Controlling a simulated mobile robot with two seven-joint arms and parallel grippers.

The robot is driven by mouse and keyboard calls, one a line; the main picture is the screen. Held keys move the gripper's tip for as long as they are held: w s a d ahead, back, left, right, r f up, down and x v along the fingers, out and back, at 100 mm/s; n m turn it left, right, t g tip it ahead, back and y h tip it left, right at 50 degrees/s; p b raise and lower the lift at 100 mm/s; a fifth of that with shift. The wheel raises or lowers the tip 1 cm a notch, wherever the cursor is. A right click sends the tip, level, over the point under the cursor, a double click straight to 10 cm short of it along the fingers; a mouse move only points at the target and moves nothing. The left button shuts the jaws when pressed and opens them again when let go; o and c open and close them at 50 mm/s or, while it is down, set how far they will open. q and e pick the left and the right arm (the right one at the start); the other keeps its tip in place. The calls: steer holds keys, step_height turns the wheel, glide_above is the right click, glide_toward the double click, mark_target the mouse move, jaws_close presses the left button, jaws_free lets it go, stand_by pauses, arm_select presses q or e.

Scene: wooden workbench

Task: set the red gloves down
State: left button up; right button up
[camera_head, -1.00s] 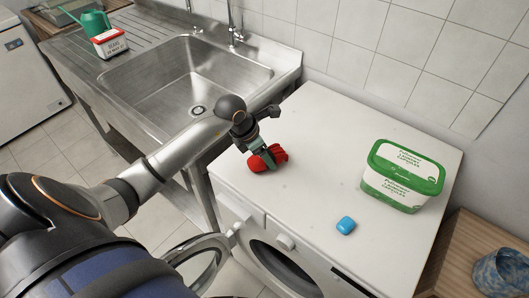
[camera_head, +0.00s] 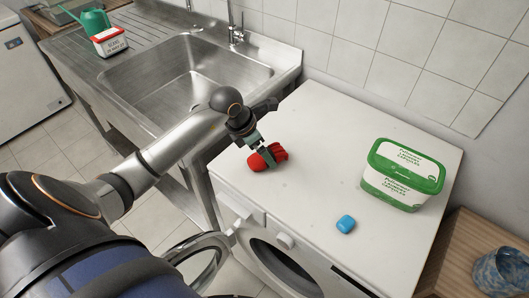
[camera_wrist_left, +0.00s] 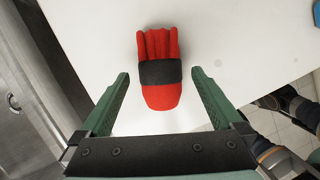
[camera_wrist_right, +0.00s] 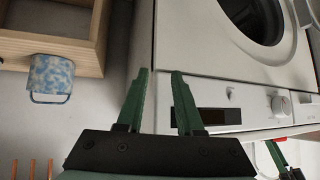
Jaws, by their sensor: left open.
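The red gloves (camera_head: 256,163), bundled with a black band (camera_wrist_left: 160,73), lie on the white top of the washing machine (camera_head: 310,190), near its left edge. My left gripper (camera_head: 262,149) is just above them in the head view. In the left wrist view its two green fingers (camera_wrist_left: 160,74) are spread wide, with the gloves (camera_wrist_left: 161,97) between and beyond them and a gap on each side. My right gripper (camera_wrist_right: 159,72) shows only in the right wrist view, fingers apart and nothing between them, in front of the washing machine.
A green-and-white tub (camera_head: 402,177) and a blue soap-like block (camera_head: 345,224) stand to the right on the machine top. A steel sink (camera_head: 185,85) is at the left. The machine's round door (camera_head: 205,268) hangs open. The middle of the top is clear.

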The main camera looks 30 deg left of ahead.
arm_select(q)
steer(key=v, duration=1)
steer(key=shift+r, duration=0.1)
